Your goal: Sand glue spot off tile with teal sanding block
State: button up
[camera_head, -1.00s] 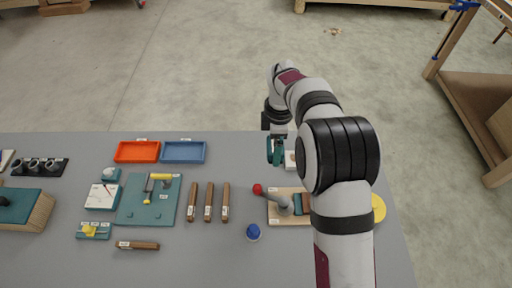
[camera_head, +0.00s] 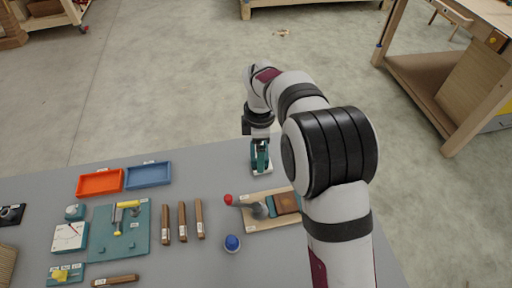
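My gripper (camera_head: 260,142) points down at the far edge of the table. A small teal piece (camera_head: 261,156), apparently the teal sanding block, shows at its tip, and the gripper appears shut on it. The fingers are too small and blended to make out separately. Under the block lies a small white tile (camera_head: 262,173), partly covered by the block. The block is over the tile; I cannot tell whether they touch. No glue spot shows on the visible part of the tile.
A wooden board (camera_head: 258,223) with a grey, red-knobbed lever stands near my arm, with a blue-topped object (camera_head: 232,243) beside it. Several wooden sticks (camera_head: 183,222), a teal mat (camera_head: 105,244), an orange tray (camera_head: 99,193) and a blue tray (camera_head: 148,185) lie to the left.

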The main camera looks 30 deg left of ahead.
aim_at(284, 195)
jog(key=s+d+m, duration=0.2)
jog(key=d+m, duration=0.7)
jog(key=m, duration=0.7)
jog(key=shift+d+f, duration=0.2)
jog(key=shift+f, duration=3.6)
jog(key=shift+s+d+f, duration=0.15)
jog(key=shift+f, duration=0.1)
jog(key=shift+c, duration=0.6)
jog(key=shift+s+d, duration=0.3)
jog(key=shift+c, duration=0.7)
jog(key=shift+s+d, duration=0.9)
jog(key=shift+w+a+f, duration=0.1)
jog(key=shift+w+a, duration=1.25)
notch_tip(284, 195, up, 8)
